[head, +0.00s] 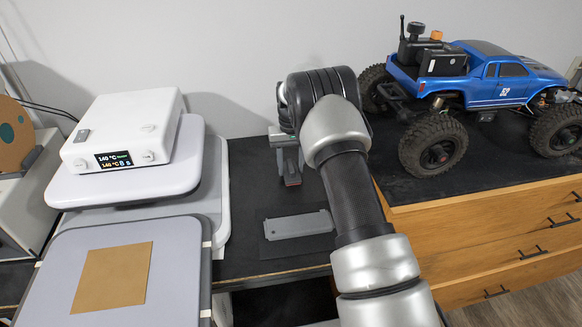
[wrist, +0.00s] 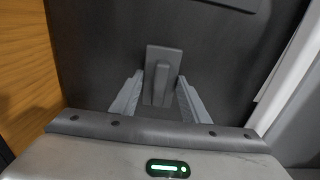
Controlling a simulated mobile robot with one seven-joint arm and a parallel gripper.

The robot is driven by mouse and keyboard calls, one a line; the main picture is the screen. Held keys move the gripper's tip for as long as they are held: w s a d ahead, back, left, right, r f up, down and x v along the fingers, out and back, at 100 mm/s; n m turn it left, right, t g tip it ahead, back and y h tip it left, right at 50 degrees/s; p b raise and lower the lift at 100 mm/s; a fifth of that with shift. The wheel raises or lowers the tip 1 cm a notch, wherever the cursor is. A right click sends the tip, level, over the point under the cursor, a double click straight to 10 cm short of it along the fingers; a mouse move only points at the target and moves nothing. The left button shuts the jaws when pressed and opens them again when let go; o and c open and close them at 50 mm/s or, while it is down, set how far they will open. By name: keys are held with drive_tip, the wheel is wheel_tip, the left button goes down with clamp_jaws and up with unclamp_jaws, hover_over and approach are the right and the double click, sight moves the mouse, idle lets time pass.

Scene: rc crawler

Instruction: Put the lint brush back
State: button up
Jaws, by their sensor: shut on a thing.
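My gripper (head: 290,172) points down over the dark tabletop, behind the flat grey plate. In the wrist view its two fingers (wrist: 159,90) close from both sides on a grey piece with a raised ridge, which I take to be the lint brush (wrist: 163,54). The brush also shows in part below my gripper in the head view (head: 292,181). My gripper and arm hide much of it there. I cannot tell whether it touches the tabletop.
A flat grey plate (head: 298,225) lies on a dark mat (head: 269,248) near the front edge. A white heat press (head: 125,130) stands left, with a brown sheet (head: 112,277) on its pad. A blue crawler (head: 480,75) stands on the wooden drawer cabinet (head: 500,235) at right.

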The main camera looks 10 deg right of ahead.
drive_tip(key=shift+f, duration=0.35)
drive_tip(key=shift+f, duration=0.1)
drive_tip(key=shift+f, duration=0.15)
drive_tip(key=o, duration=1)
